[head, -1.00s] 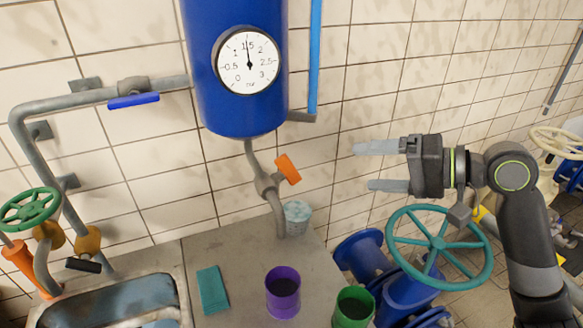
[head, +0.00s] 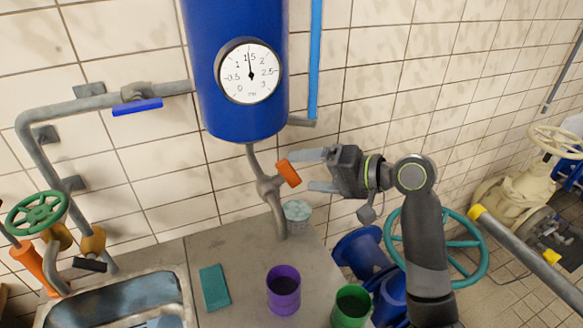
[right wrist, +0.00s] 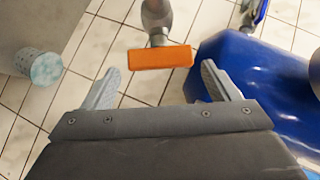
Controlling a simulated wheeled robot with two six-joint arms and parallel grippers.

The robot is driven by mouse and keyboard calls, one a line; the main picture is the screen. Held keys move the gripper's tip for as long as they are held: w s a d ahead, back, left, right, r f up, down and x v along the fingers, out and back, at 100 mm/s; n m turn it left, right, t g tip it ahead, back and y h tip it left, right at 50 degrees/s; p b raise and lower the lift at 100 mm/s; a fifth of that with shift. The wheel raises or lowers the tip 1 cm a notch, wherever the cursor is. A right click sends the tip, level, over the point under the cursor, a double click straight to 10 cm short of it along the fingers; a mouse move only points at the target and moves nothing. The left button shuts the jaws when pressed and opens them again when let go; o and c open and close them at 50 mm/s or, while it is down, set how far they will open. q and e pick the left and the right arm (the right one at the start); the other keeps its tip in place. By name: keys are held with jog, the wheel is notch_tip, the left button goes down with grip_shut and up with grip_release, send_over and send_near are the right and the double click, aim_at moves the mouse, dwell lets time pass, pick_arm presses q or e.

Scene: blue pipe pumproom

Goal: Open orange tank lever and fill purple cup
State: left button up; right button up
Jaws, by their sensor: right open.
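The orange lever (head: 289,173) sits on the grey outlet pipe (head: 274,205) below the blue tank (head: 238,75). It also shows in the right wrist view (right wrist: 160,57), ahead of the gripper and between the lines of its two fingers. My right gripper (head: 314,172) is open and empty, with its fingertips close to the lever's right side; I cannot tell if they touch it. The purple cup (head: 284,289) stands upright on the grey counter, apart from the outlet pipe. My left gripper is not in view.
A white-blue cup (head: 297,213) stands beside the outlet pipe. A green cup (head: 352,306) and a teal cloth (head: 214,287) are on the counter (head: 240,258). A sink (head: 120,300) lies left. A teal handwheel (head: 470,250) stands right, partly behind my arm.

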aim_at(291, 172)
jog(key=shift+p+x, duration=0.45)
jog(key=shift+x, duration=1.85)
jog(key=c, duration=0.7)
jog(key=shift+f+b, duration=0.25)
jog(key=shift+b, duration=0.35)
jog(key=n+y+b, duration=0.1)
jog(key=n+b, duration=0.1)
jog(key=b, duration=0.1)
jog(key=shift+f+y, duration=0.1)
jog(key=shift+y, duration=0.2)
jog(key=shift+n+g+y+b, duration=0.3)
jog(key=shift+n+y+b, duration=0.1)
jog(key=shift+n+b, duration=0.15)
jog(key=shift+r, duration=0.25)
